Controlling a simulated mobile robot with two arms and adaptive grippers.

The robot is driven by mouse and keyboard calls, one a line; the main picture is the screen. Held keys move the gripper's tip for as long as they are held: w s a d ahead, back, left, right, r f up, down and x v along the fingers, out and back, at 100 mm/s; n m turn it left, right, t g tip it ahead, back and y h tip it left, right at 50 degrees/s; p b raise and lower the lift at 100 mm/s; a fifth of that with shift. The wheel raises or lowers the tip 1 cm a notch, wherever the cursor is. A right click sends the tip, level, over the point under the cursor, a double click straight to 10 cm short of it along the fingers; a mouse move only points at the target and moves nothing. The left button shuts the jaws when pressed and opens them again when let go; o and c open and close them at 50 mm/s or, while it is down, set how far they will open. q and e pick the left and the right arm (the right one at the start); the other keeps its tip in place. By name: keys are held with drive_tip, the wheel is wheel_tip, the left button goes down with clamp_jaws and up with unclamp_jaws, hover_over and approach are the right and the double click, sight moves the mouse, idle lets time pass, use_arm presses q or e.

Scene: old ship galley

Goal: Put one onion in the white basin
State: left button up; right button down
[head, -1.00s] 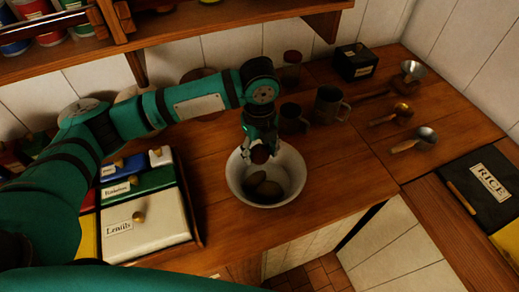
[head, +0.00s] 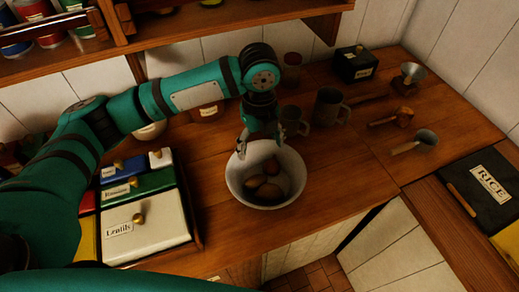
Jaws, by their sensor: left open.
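The white basin (head: 236,187) stands on the wooden counter, near its front edge. Three brown, roundish onions lie in it: one toward the back (head: 271,167), one at the left (head: 254,182) and one at the front (head: 269,191). My left gripper (head: 260,142) is open and empty above the basin's back rim, fingers pointing down. The onions lie below it, apart from its fingers. My right gripper is out of view.
Grey mugs (head: 329,108) stand close behind the basin to the right. A white Lentils box (head: 147,229) is at the left. Scoops (head: 414,142) lie at the right. A wooden shelf (head: 210,20) overhangs the back.

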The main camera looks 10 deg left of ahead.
use_arm(q)
wheel_tip(320, 180, up, 9)
drive_tip(key=shift+f, duration=0.2)
idle(0.5)
